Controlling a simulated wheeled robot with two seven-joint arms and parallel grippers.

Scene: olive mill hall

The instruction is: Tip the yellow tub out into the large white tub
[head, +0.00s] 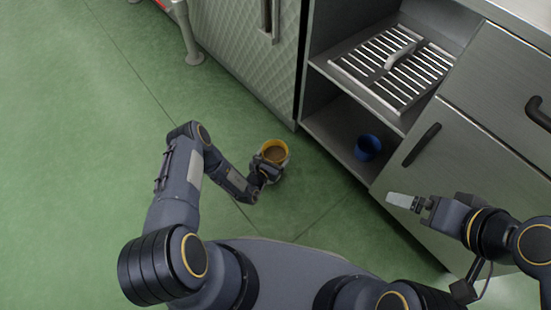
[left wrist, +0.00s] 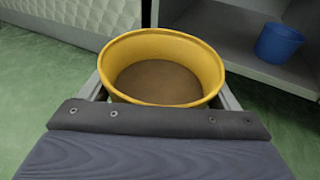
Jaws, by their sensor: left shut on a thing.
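The yellow tub (head: 275,145) is upright in front of the cabinets, over the green floor. It holds a brown, level filling. My left gripper (head: 274,162) is shut on the tub. In the left wrist view the yellow tub (left wrist: 163,48) sits between the two grey fingers, rim up. I cannot tell how high it is above the floor. My right gripper (head: 403,202) is at the right, in front of the steel drawer fronts, with nothing visible in it; whether its fingers are apart is unclear. No large white tub shows in either view.
A blue tub (head: 368,147) stands on the lower shelf of an open steel cabinet, also in the left wrist view (left wrist: 278,43). A slatted metal rack (head: 378,62) lies on the shelf above. A quilted metal door (head: 240,45) is left of it. The green floor (head: 80,130) at left is clear.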

